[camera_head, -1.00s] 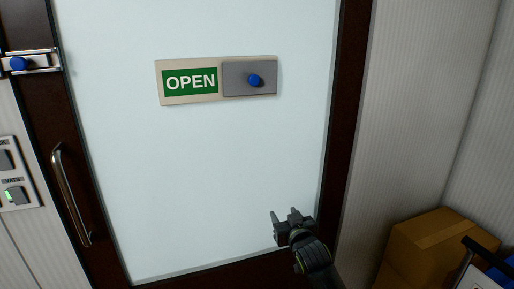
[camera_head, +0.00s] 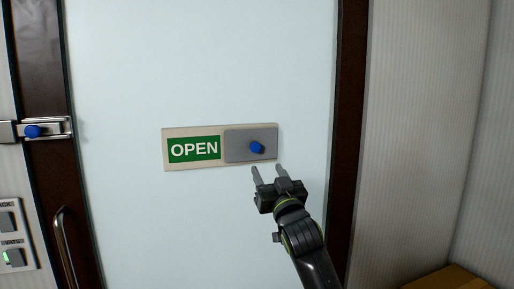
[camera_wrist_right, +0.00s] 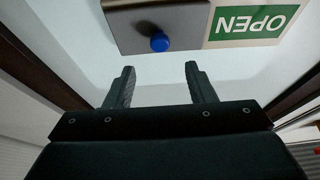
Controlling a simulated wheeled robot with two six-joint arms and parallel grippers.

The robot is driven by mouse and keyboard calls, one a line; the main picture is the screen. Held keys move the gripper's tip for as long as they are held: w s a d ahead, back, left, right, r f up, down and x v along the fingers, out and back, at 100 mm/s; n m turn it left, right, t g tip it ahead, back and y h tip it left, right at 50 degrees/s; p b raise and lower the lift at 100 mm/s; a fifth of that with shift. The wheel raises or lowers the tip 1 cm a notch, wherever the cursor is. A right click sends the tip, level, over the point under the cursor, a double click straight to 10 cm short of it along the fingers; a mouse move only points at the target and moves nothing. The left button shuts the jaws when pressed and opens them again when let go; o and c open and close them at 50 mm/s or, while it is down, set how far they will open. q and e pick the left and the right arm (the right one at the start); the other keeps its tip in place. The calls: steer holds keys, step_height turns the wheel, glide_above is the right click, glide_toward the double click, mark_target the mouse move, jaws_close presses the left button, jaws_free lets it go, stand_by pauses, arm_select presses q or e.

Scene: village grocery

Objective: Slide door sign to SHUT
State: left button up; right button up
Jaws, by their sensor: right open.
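The door sign (camera_head: 168,163) is a cream plate on the pale door panel. Its left part shows OPEN in white on green (camera_head: 194,149). A grey sliding cover (camera_head: 236,146) with a blue knob (camera_head: 257,147) sits over its right part. In the right wrist view the cover (camera_wrist_right: 130,30), the blue knob (camera_wrist_right: 160,42) and the upside-down OPEN face (camera_wrist_right: 250,22) show at the top. My right gripper (camera_head: 267,172) is open and empty, just below the knob in the head view, and not touching it. In the wrist view the knob lies beyond the gap between the fingertips (camera_wrist_right: 160,71). My left gripper is not in view.
A latch with a blue knob (camera_head: 33,131) is on the dark door frame at left. Below it are a metal door handle (camera_head: 65,250) and a switch panel (camera_head: 12,235). A cardboard box (camera_head: 450,280) is at bottom right. The door around the sign is clear.

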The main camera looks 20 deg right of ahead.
mark_target(256, 149)
steer(key=p+x, duration=0.2)
steer(key=x, duration=0.8)
steer(key=shift+p, duration=0.35)
steer(key=shift+c, duration=0.3)
jaws_close()
